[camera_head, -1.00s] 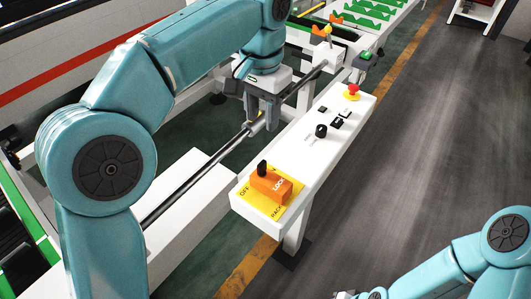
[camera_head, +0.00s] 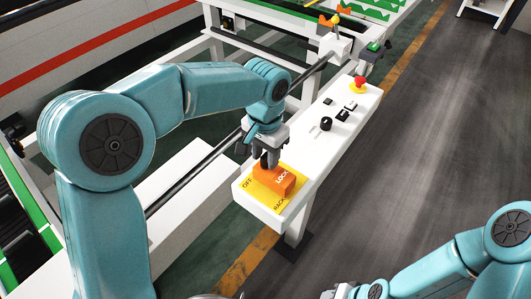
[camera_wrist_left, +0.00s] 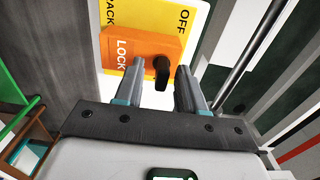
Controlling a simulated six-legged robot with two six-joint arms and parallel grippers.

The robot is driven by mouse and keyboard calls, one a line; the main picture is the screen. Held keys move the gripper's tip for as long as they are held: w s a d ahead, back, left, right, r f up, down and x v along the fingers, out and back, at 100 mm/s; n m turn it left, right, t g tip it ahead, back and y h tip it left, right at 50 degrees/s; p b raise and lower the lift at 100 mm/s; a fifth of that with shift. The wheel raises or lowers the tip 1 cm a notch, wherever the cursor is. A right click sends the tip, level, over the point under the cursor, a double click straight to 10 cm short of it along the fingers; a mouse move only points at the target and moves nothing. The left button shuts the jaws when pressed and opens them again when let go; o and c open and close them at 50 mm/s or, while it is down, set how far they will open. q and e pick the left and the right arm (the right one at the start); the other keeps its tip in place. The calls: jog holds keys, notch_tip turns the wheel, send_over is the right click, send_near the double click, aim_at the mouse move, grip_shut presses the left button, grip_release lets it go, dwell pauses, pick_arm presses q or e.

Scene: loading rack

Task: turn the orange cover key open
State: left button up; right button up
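The orange cover block marked LOCK (camera_head: 286,180) sits on a yellow label plate (camera_head: 281,205) at the near end of the white control panel. In the left wrist view the orange block (camera_wrist_left: 122,64) carries a black key knob (camera_wrist_left: 163,72), and the yellow plate shows the word OFF. My left gripper (camera_head: 266,160) is over the knob end of the block. In the left wrist view my left gripper (camera_wrist_left: 160,70) is open, with one finger on each side of the knob and gaps visible. My right arm shows at the bottom right; its gripper is not clearly seen.
The white panel (camera_head: 325,163) also carries a black selector knob (camera_head: 326,123), small black buttons and a red emergency button (camera_head: 359,82). A dark rod (camera_head: 195,172) runs beside the panel on the left. Open grey floor (camera_head: 435,140) lies to the right.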

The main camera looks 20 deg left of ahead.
pick_arm(q)
jog(key=shift+w+a+f, duration=0.2)
jog(key=shift+w+f, duration=0.2)
jog(key=shift+f, duration=0.1)
jog(key=shift+s+d+r, duration=0.1)
jog(key=shift+s+r, duration=0.1)
jog(key=shift+s, duration=0.15)
jog(key=c, duration=0.4)
grip_shut()
